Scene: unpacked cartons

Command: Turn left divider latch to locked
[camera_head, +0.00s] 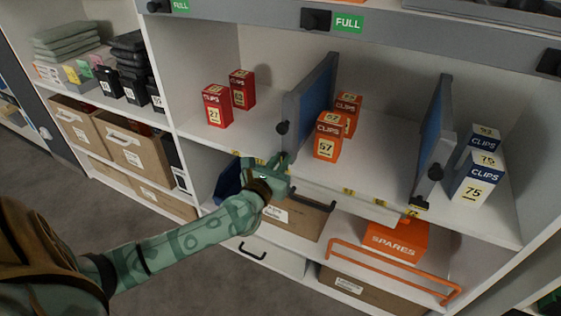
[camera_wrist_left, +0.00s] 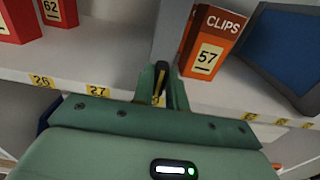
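The left divider (camera_head: 312,98) stands upright on the shelf, a blue panel in a grey frame with a dark round knob on its front edge. My left gripper (camera_head: 275,163) is at the foot of that edge, below the knob, and hides the latch in the head view. In the left wrist view, the black and yellow latch (camera_wrist_left: 158,97) lies between the two close-set green fingers of my left gripper (camera_wrist_left: 163,84). They appear closed on it. The latch's exact angle is hard to tell. My right gripper is not in view.
Red boxes (camera_head: 217,106) stand left of the divider and orange clips boxes (camera_head: 327,137) close on its right. The right divider (camera_head: 434,135) stands farther right beside blue clips boxes (camera_head: 476,178). Below are cartons and an orange rail (camera_head: 390,272).

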